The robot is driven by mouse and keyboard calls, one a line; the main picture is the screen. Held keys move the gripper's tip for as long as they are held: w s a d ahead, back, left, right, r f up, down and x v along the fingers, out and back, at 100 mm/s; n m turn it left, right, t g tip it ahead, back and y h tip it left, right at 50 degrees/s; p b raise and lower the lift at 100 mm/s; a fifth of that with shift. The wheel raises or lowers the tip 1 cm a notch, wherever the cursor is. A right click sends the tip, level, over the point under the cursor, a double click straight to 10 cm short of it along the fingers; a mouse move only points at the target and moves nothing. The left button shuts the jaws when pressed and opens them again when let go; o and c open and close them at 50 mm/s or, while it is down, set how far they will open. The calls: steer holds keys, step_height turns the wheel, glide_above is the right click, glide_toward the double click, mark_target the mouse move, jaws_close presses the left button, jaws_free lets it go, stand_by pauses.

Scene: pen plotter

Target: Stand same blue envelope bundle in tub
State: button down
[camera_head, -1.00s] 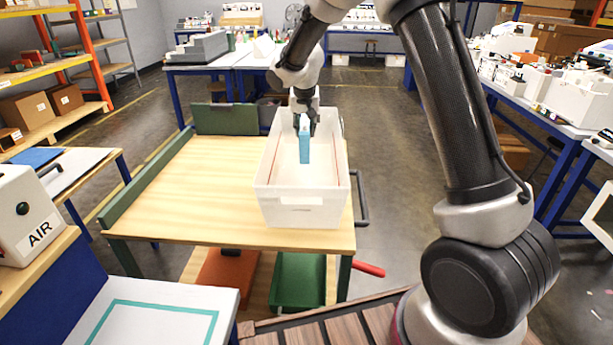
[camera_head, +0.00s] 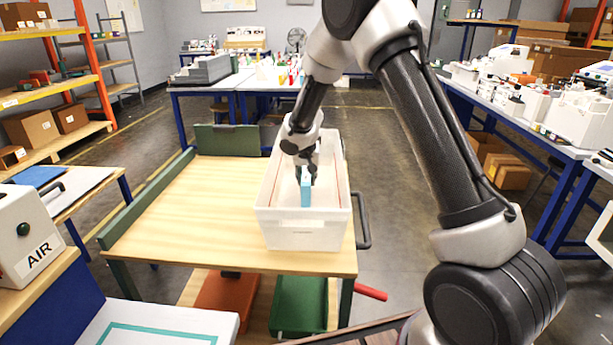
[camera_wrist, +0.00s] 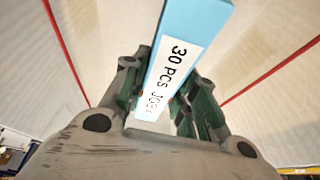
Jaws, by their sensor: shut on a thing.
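The blue envelope bundle (camera_head: 306,193) is a narrow light-blue block, upright in the head view. In the wrist view the blue envelope bundle (camera_wrist: 191,55) shows a white label reading "30 PCS". My gripper (camera_head: 308,172) is shut on its upper part, and the fingers (camera_wrist: 166,100) sit on both sides of it in the wrist view. The white tub (camera_head: 304,238) stands on the cart's wooden top. The gripper and bundle are down inside the tub's walls. The front wall hides the bundle's lower end, so I cannot tell whether it touches the tub floor.
The wooden cart top (camera_head: 200,215) is bare left of the tub. A green rail (camera_head: 150,198) edges its left side, and a dark handle (camera_head: 362,220) is at its right. A white box marked AIR (camera_head: 25,225) stands at the left.

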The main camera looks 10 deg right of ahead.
steer(key=c, duration=1.1)
jaws_free()
steer(key=shift+f, duration=0.1)
steer(key=v, duration=1.2)
steer(key=s+d+r, duration=0.7)
steer(key=s+r, duration=0.1)
steer(key=r, duration=0.1)
steer(key=s+d+r+n, duration=0.1)
steer(key=s+d+r, duration=0.15)
steer(key=s, duration=0.25)
steer(key=s+d+r, duration=0.2)
steer(key=s+d, duration=0.1)
steer(key=s, duration=0.3)
steer(key=s+d, duration=0.1)
steer(key=s, duration=0.6)
steer(key=s+d+n, duration=0.1)
steer(key=s, duration=0.5)
steer(key=s+d+n+y, duration=0.1)
steer(key=s, duration=0.6)
steer(key=shift+s+d+f, duration=0.15)
steer(key=shift+s+d, duration=0.15)
